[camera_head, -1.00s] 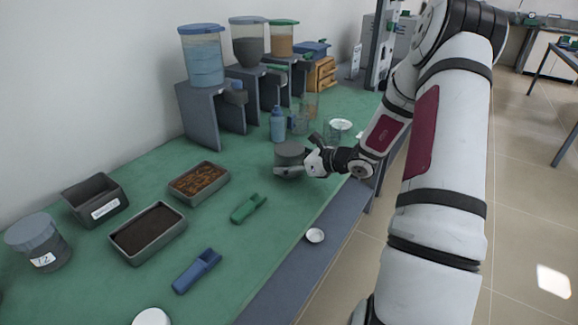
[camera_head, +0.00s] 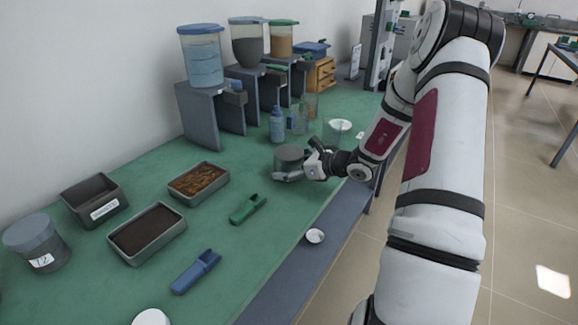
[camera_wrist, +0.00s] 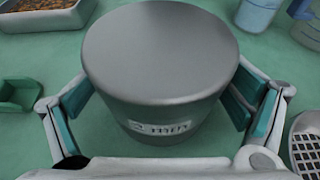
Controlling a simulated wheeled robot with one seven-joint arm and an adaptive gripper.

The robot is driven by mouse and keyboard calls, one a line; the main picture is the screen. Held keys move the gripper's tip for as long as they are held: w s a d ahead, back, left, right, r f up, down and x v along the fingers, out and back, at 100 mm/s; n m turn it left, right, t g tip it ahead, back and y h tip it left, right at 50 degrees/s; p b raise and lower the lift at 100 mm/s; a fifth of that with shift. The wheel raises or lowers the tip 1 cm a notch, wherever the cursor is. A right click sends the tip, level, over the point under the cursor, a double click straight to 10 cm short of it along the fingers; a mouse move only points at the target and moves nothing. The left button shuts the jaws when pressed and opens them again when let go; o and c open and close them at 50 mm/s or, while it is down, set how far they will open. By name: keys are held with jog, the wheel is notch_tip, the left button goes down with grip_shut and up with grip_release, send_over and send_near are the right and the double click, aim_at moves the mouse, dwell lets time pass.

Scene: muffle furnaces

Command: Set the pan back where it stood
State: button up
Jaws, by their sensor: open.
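My gripper (camera_head: 298,164) is open around a grey round canister (camera_head: 289,153) with a flat lid, standing on the green bench top. In the wrist view the canister (camera_wrist: 160,60) lies between the two teal-padded fingers, with a white label on its front; a narrow gap shows beside the pads. I cannot tell for sure which thing is the pan. Small white round dishes stand at the bench's front edge (camera_head: 315,236), at the near end (camera_head: 150,317) and beyond my gripper (camera_head: 341,125).
A green scoop (camera_head: 248,209) and a blue scoop (camera_head: 196,272) lie nearer. Two filled trays (camera_head: 147,234) (camera_head: 199,184) stand to the left. A blue bottle (camera_head: 277,124) and clear glassware (camera_head: 299,121) stand close behind the canister. Bench top between canister and green scoop is clear.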

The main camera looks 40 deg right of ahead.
jog(key=p+v, duration=0.1)
jog(key=v, duration=0.9)
jog(key=shift+s+d+r, duration=0.1)
jog(key=shift+s+r, duration=0.05)
jog(key=shift+s+d+r, duration=0.1)
jog(key=shift+s+r, duration=0.2)
jog(key=shift+s, duration=0.25)
jog(key=s+a+r+n+g+y, duration=0.1)
jog(key=s+a+r+n+g, duration=0.15)
jog(key=a+r+n, duration=0.4)
jog(key=s+a+r+n+g+y, duration=0.1)
jog(key=s+a+n+g, duration=0.2)
jog(key=a, duration=0.7)
jog(key=s+a+r+n+g+y, duration=0.1)
jog(key=a+r+n+g+y, duration=0.2)
jog(key=a+n, duration=0.4)
jog(key=s+a+r+n+g+h, duration=0.1)
jog(key=s+a+r+n+h, duration=0.1)
jog(key=s+n, duration=0.5)
jog(key=s+a+r+n+g+h, duration=0.1)
jog(key=s+n+h, duration=0.6)
jog(key=s, duration=0.7)
notch_tip(320, 180, up, 3)
jog(key=shift+s+a+f+n+h, duration=0.15)
jog(key=shift+a+n+h, duration=0.15)
jog(key=shift+a+n, duration=0.45)
